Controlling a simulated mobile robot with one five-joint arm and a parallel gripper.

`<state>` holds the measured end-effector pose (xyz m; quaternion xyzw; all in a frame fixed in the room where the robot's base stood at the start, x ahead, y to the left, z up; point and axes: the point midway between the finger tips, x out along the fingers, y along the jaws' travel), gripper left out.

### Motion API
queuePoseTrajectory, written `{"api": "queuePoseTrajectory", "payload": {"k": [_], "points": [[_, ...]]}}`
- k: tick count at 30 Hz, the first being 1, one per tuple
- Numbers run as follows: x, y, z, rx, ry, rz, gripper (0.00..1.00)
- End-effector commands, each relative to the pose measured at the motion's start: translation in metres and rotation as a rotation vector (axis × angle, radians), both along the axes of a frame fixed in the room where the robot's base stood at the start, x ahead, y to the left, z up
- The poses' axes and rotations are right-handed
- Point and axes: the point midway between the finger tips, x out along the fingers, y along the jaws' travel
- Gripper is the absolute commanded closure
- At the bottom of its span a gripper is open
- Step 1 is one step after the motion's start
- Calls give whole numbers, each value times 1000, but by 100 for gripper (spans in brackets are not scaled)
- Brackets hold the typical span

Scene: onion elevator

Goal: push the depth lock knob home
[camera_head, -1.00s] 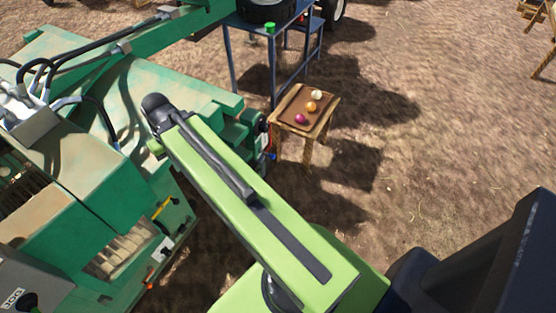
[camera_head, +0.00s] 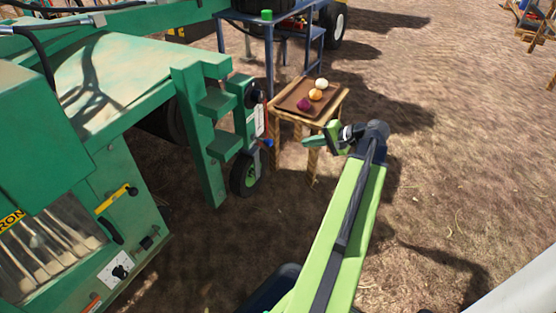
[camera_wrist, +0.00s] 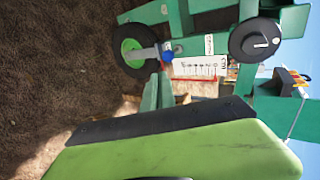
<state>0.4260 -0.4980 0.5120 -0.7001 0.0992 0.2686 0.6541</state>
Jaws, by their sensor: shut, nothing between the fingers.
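A green machine carries a small wheel (camera_head: 247,174) with a blue knob (camera_head: 268,143) beside it, a white scale plate (camera_head: 260,120) with a red edge, and a round black knob (camera_head: 256,95) above. The frames do not settle which knob is the depth lock. The wrist view shows the blue knob (camera_wrist: 167,56), the scale plate (camera_wrist: 200,67) and the black knob (camera_wrist: 255,39) closer. My gripper (camera_head: 305,141) is shut and empty, pointing left, to the right of the blue knob and apart from it in the head view.
A wooden stand with a brown tray (camera_head: 286,103) holding a few onions is behind my gripper. A blue metal table (camera_head: 292,35) stands farther back. Bare soil (camera_head: 450,140) lies open to the right.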

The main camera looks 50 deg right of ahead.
Motion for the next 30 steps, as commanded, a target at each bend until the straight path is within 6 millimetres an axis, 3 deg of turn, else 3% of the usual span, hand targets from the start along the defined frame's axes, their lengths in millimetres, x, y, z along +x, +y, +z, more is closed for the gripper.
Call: {"api": "queuePoseTrajectory", "payload": {"k": [9, 14, 27, 30], "points": [[-3, -4, 1, 2, -9, -9, 100], [4, -1, -6, 2, -8, -8, 100], [81, 18, -55, 1, -7, -4, 100], [98, 22, -50, 1, -7, -5, 100]]}}
